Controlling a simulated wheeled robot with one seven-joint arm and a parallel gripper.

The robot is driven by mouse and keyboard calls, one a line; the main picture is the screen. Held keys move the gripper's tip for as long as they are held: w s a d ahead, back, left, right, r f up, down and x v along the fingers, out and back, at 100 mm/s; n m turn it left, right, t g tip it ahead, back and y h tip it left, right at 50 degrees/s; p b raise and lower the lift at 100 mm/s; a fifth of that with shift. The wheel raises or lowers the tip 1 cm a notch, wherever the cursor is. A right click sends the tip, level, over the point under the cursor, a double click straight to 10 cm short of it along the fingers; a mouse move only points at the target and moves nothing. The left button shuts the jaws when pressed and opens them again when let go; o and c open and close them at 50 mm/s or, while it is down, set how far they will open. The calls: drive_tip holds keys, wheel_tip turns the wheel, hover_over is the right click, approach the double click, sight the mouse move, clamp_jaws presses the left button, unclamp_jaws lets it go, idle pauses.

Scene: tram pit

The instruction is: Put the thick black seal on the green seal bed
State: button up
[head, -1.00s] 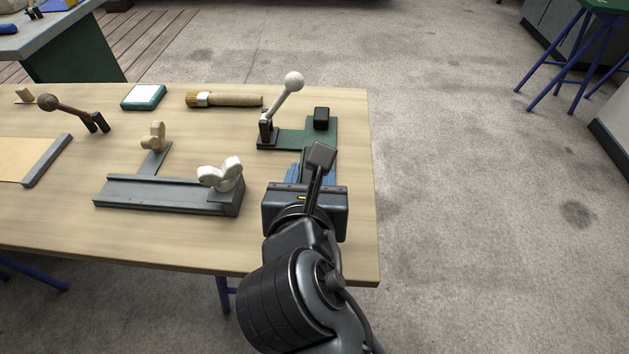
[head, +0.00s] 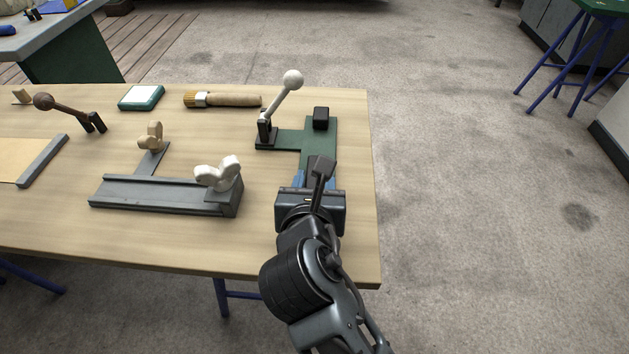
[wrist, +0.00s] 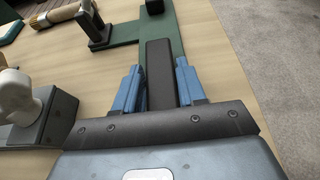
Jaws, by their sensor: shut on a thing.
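The green seal bed (head: 313,142) is a flat green plate on the right part of the bench, with a white-knobbed lever clamp (head: 281,103) on its left arm and a black block (head: 321,118) at its far end. My gripper (head: 314,178) is at the near end of the bed, with blue fingers pointing away from me. In the wrist view, the fingers are shut on the thick black seal (wrist: 160,66), a long dark bar pointing forward over the green plate (wrist: 128,33). I cannot tell whether the seal touches the bed. My wrist partly hides the near end of the bed.
A grey fixture (head: 150,193) with a cream wing knob (head: 218,174) stands left of my gripper. A brush (head: 225,100) and a teal-edged box (head: 142,97) lie farther back. The bench's right edge (head: 374,190) is close to my gripper.

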drive_tip(key=shift+f, duration=0.1)
drive_tip(key=o, duration=1.1)
drive_tip(key=p+v, duration=0.1)
drive_tip(key=v, duration=1.1)
drive_tip(key=shift+r, duration=0.2)
